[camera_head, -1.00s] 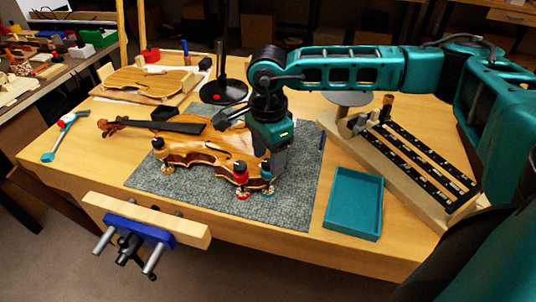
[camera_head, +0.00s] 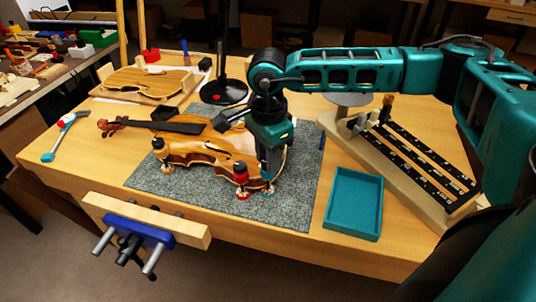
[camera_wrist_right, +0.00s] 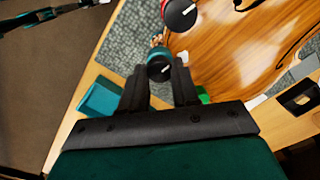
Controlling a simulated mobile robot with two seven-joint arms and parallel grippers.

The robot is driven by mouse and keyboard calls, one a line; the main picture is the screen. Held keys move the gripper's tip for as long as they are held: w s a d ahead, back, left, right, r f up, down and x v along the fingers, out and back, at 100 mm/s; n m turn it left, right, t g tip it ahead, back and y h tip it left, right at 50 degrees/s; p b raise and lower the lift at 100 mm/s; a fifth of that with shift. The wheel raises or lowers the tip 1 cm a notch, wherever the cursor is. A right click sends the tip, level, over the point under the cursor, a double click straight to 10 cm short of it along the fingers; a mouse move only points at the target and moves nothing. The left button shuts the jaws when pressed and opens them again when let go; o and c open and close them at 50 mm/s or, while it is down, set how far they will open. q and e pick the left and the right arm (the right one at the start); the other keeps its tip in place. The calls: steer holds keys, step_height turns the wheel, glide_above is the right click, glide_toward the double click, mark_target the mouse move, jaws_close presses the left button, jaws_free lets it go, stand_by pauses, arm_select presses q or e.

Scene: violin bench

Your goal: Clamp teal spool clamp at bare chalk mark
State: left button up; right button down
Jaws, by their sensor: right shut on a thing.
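The teal spool clamp (camera_wrist_right: 159,68) stands at the violin's edge, between the fingers of my right gripper (camera_wrist_right: 160,88) in the right wrist view. In the head view my right gripper (camera_head: 270,168) points down and is shut on the clamp, hiding most of it; only its foot shows low down. The violin body (camera_head: 210,150) lies on the grey mat (camera_head: 285,212). A red-topped spool clamp (camera_head: 241,173) stands just left of the teal one, and a dark-topped clamp (camera_head: 159,148) stands further left. I cannot make out a chalk mark. My left gripper is not seen.
A teal tray (camera_head: 353,204) lies right of the mat. The vise (camera_head: 135,235) juts from the bench front. A black lamp base (camera_head: 225,92) and a second violin body (camera_head: 150,82) are at the back.

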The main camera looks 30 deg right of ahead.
steer(key=shift+m, duration=0.3)
steer(key=m+b, duration=0.1)
steer(key=m, duration=0.2)
steer(key=shift+f+b, duration=0.1)
steer(key=shift+b, duration=0.2)
steer(key=m+b, duration=0.1)
steer(key=m, duration=0.4)
steer(key=m+b, duration=0.1)
steer(key=m, duration=0.2)
steer(key=shift+m, duration=0.3)
steer(key=m, duration=0.2)
steer(key=shift+m, duration=0.4)
steer(key=m, duration=0.3)
steer(key=shift+m, duration=1.1)
